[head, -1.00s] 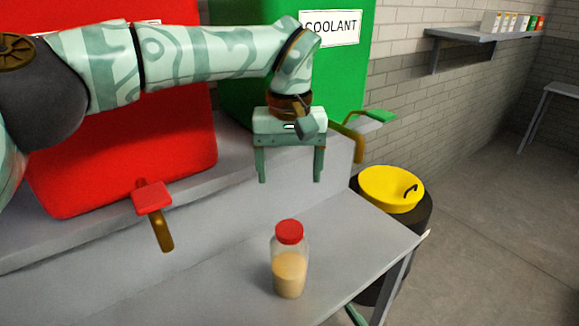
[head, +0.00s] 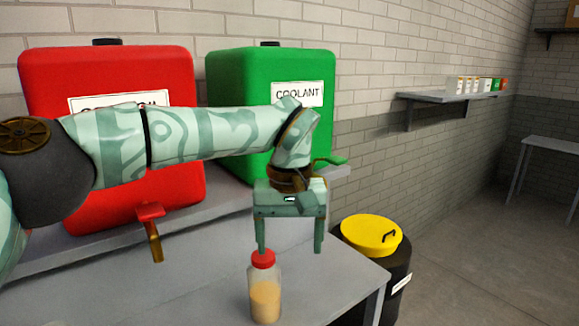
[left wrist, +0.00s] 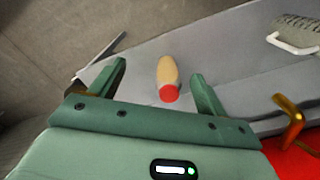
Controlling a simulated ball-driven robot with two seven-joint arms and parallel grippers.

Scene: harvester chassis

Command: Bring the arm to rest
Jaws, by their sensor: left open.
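My left arm reaches in from the left in the head view. Its gripper (head: 290,248) is open and empty, fingers pointing down, above the grey bench (head: 345,290). A clear bottle with a red cap and tan contents (head: 265,300) stands upright on the bench, just below the gripper in the picture. In the left wrist view the bottle (left wrist: 168,72) shows beyond and between the open fingers (left wrist: 160,85), with nothing held. My right gripper is not in view.
A red tank (head: 110,75) and a green coolant tank (head: 235,75) with taps stand behind the bench. A black bin with a yellow lid (head: 372,235) is at the right. A wall shelf (head: 455,97) holds small containers. Open floor lies at the right.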

